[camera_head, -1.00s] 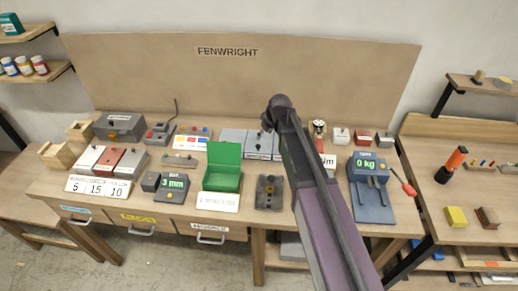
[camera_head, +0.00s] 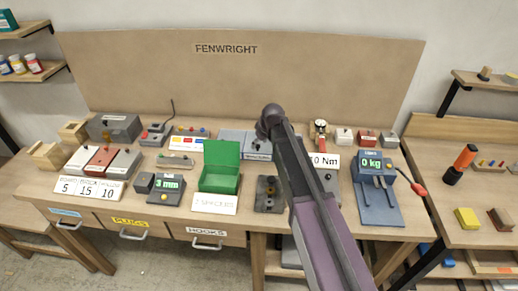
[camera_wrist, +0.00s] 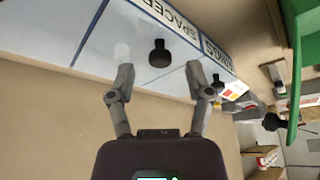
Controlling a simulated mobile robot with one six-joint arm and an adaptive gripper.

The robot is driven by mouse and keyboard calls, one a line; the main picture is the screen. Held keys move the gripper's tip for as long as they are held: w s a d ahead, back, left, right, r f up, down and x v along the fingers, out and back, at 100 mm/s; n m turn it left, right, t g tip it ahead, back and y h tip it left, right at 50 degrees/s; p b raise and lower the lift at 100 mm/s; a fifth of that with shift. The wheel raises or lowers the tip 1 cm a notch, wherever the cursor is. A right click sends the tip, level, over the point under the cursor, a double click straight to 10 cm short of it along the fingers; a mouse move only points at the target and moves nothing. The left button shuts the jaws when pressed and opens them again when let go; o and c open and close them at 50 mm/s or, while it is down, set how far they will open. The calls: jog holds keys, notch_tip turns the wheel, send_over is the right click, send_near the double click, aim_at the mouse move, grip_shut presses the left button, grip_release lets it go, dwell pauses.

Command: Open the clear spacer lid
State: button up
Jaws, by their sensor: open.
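The lid labelled SPACER (camera_wrist: 128,43) is a pale blue-grey, smooth panel in the wrist view, with a dark round knob (camera_wrist: 160,53). My gripper (camera_wrist: 160,74) is open, its two fingers apart. The knob appears between and slightly beyond the fingertips; I cannot tell the gap in depth, and nothing is held. In the head view the pale blue-grey lidded bins (camera_head: 236,138) stand at the back middle of the bench, partly covered by my arm. My gripper is hidden there.
A green box (camera_head: 220,182) with its lid raised stands in front of the bins. A dark block (camera_head: 268,193) sits right of it. A dial gauge (camera_head: 320,133) and a blue scale (camera_head: 378,205) stand right of my arm. The tan back panel (camera_head: 190,80) rises behind.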

jog(key=shift+w+a+f+b, duration=0.2)
jog(key=shift+f+b, duration=0.15)
jog(key=shift+f, duration=0.25)
grip_shut()
jog(key=shift+d, duration=0.2)
jog(key=shift+a+r, duration=0.1)
jog(key=shift+a, duration=0.15)
